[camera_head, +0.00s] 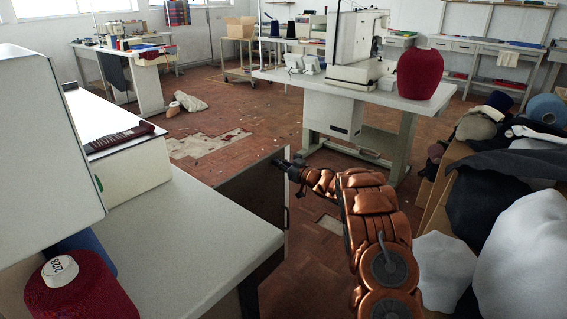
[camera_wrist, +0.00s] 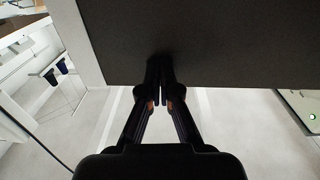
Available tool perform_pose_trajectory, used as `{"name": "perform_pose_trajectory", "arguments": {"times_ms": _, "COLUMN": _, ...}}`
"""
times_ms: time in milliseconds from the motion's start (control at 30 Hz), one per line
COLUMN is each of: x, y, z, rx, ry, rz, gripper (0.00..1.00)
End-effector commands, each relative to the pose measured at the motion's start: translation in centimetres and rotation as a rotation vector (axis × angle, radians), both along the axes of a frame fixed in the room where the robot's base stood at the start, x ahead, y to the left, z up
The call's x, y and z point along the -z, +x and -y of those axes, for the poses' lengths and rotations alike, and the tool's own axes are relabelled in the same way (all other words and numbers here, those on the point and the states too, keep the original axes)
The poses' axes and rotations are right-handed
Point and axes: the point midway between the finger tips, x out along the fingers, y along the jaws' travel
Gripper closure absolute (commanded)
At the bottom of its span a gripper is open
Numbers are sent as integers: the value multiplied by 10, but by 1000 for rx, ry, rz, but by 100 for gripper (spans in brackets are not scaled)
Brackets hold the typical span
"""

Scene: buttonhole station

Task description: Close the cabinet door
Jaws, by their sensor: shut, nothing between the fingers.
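The cabinet door (camera_head: 252,196) is a dark panel with a pale edge, standing open beside the grey-topped table at the left. A small dark handle (camera_head: 287,216) shows near its outer edge. My gripper (camera_head: 277,163) is shut and empty, at the upper outer corner of the door. In the wrist view, the door (camera_wrist: 215,40) fills the upper part as a dark face with a pale edge at its left. The fingertips of my gripper (camera_wrist: 160,62) lie over the lower part of this face; I cannot tell whether they touch it. The inside of the cabinet is hidden.
The grey tabletop (camera_head: 190,240) bears a dark red yarn cone (camera_head: 80,292) at the left. A sewing machine table (camera_head: 365,93) stands beyond my gripper. Heaped fabrics and yarn (camera_head: 500,210) crowd the right. The wooden floor (camera_head: 300,255) is open around the door.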

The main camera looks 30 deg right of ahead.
Motion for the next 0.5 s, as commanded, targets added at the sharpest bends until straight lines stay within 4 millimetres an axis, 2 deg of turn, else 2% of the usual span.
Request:
{"name": "perform_pose_trajectory", "arguments": {"times_ms": 33, "x": -5, "y": 7, "z": -4, "rx": -2, "ry": 1, "rz": 1, "gripper": 100}}
{"name": "perform_pose_trajectory", "arguments": {"times_ms": 500, "x": -3, "y": 79, "z": -37, "rx": -2, "ry": 2, "rz": -1, "gripper": 100}}
